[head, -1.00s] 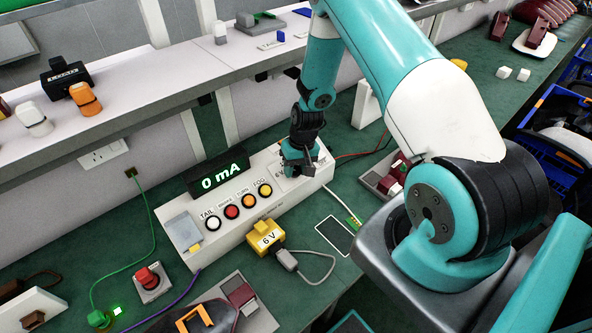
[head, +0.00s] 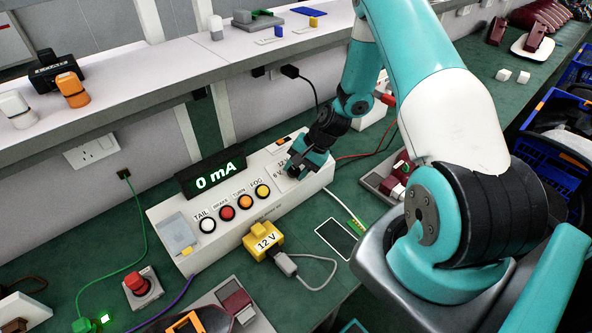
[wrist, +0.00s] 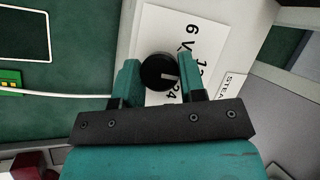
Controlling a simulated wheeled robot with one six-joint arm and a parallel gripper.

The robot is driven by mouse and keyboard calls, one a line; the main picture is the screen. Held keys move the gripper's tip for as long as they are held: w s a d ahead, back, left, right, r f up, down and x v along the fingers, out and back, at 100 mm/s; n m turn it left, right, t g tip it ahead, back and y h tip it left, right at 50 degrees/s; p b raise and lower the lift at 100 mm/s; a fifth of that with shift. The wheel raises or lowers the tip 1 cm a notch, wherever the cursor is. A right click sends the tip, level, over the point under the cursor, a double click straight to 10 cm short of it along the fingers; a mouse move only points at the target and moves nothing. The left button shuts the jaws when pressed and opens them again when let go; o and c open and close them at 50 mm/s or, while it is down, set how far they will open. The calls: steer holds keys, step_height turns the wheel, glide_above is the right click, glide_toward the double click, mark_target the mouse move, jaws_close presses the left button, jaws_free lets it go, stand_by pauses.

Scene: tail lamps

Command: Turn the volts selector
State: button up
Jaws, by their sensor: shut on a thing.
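The volts selector is a round black knob (wrist: 157,72) with a white pointer mark, on a white label plate (wrist: 158,28) printed 6 V, 12 and 24. The pointer faces right in the wrist view, toward the middle marking, which is partly covered. My gripper (wrist: 160,78) is shut on the knob, one finger on each side. In the head view my gripper (head: 296,170) is at the right end of the white test box (head: 165,213) and hides the knob.
A dark flat panel (head: 336,238) and a grey cable lie in front. A shelf (head: 150,85) runs behind the box.

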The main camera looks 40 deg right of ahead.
steer(key=shift+m, duration=0.4)
steer(key=o, duration=0.9)
steer(key=shift+d+r, duration=0.1)
steer(key=b+v, duration=0.1)
steer(key=v, duration=0.7)
steer(key=b+v, duration=0.1)
steer(key=v, duration=0.8)
steer(key=shift+s+d+b, duration=0.1)
steer(key=shift+s+b, duration=0.15)
steer(key=shift+b, duration=0.15)
